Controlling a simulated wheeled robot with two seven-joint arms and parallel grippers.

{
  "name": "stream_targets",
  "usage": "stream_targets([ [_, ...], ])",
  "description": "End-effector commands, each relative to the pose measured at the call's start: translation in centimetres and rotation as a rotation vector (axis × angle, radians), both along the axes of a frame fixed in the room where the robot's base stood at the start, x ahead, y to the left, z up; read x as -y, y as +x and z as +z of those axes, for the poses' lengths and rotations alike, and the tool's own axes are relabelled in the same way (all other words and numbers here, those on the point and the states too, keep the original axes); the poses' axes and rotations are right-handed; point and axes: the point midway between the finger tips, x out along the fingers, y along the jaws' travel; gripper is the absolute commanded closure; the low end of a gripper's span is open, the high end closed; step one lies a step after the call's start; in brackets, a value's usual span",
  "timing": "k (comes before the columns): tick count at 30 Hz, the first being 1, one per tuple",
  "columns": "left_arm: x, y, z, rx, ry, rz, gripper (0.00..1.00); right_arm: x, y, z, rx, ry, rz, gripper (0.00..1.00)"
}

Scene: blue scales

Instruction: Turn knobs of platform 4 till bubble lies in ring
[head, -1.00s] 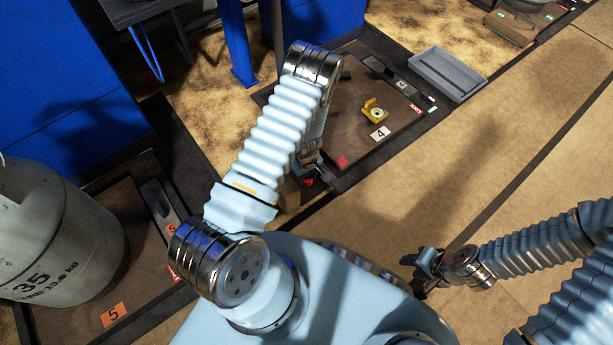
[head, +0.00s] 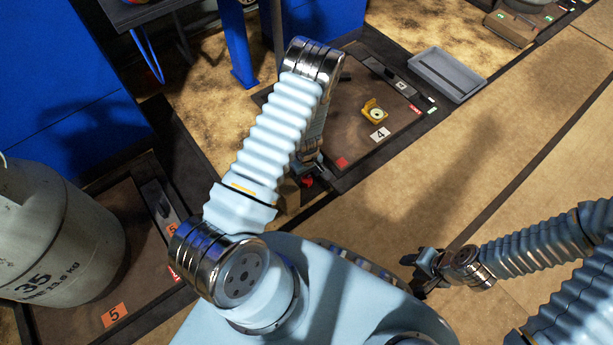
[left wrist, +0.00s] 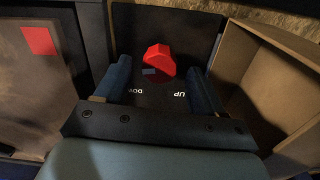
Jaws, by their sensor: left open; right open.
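Platform 4 (head: 350,125) is a dark floor plate in the head view, with a "4" label and a yellow bubble level (head: 374,111) on it. The level shows a pale round vial; the bubble is too small to make out. A red knob (left wrist: 159,60) on a black plate marked UP and DOWN shows in the left wrist view. My left gripper (left wrist: 160,85) is open, its two blue fingers on either side and short of the knob. In the head view the left gripper (head: 306,180) is mostly hidden beneath my arm. My right gripper (head: 418,270) is open and empty above the floor.
An open brown box (left wrist: 275,75) stands just right of the knob in the left wrist view. A grey tray (head: 447,73) lies beyond platform 4. A large grey weight (head: 60,235) marked 35 stands on platform 5 at left. The right floor is clear.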

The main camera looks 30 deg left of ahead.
Motion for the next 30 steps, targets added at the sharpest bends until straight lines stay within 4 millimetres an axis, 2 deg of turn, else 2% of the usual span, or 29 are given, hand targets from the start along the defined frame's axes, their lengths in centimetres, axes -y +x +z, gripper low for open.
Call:
stream_targets([
  [1, 0.0, 0.1, 1.5, 0.004, 0.0, -0.002, 0.31, 0.0, 0.0, 0.6, -0.001, 0.0, 0.0, 0.57],
  [6, 0.1, 0.1, 5.8, 0.004, 0.0, -0.001, 0.31, 0.0, -0.1, 1.9, -0.003, 0.001, 0.002, 0.57],
  [13, 0.1, 0.1, 10.5, 0.002, 0.0, -0.002, 0.31, 0.1, 0.0, 3.0, -0.001, -0.002, 0.0, 0.57],
  [18, 0.0, 0.1, 11.9, 0.002, 0.0, 0.0, 0.31, 0.1, 0.0, 3.3, 0.0, -0.004, 0.0, 0.57],
  [30, 0.0, 0.0, 12.0, 0.001, 0.0, 0.0, 0.31, 0.2, 0.0, 3.3, 0.0, -0.004, 0.0, 0.57],
])
